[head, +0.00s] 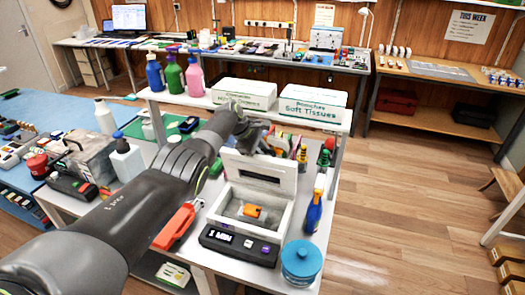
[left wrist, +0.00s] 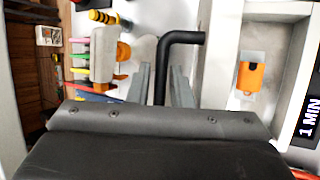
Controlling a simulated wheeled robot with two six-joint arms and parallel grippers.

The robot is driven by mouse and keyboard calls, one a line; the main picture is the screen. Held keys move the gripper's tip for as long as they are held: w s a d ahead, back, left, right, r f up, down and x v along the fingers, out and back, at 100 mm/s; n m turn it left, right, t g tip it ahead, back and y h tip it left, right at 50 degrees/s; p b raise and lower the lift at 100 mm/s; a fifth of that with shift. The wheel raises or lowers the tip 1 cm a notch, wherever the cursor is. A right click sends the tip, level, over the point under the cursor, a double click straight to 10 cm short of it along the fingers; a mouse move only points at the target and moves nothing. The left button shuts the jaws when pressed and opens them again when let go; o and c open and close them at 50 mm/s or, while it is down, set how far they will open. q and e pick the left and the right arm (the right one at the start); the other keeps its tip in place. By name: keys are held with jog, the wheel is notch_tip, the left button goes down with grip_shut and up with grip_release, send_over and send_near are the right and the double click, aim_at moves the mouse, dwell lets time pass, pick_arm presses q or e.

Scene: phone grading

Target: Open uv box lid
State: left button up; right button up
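The UV box (head: 285,215) is a white box with a black front panel on the table. Its lid (head: 240,170), with a dark window, stands raised at the back edge, so the inside is open. An orange item (head: 254,213) lies inside; it also shows in the left wrist view (left wrist: 250,77). My left gripper (head: 258,137) is just above and behind the raised lid, its fingers partly hidden in the head view. In the left wrist view, my left gripper (left wrist: 164,85) has its fingers apart, with a black bent handle (left wrist: 184,38) between them. My right gripper is not visible.
A blue-lidded jar (head: 301,263) and a blue bottle (head: 313,212) stand right of the box. An orange-red tool (head: 174,226) lies to its left. White tissue boxes (head: 311,103) sit on the shelf behind. Several small bottles crowd behind the lid.

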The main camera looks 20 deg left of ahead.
pick_arm(q)
jog(key=shift+s+a+r+p, duration=0.15)
jog(key=shift+a+r+p, duration=0.1)
jog(key=shift+r+p, duration=0.45)
jog(key=v, duration=1.6)
jog(key=shift+s+f, duration=0.15)
jog(key=shift+f, duration=0.05)
jog(key=shift+a, duration=0.1)
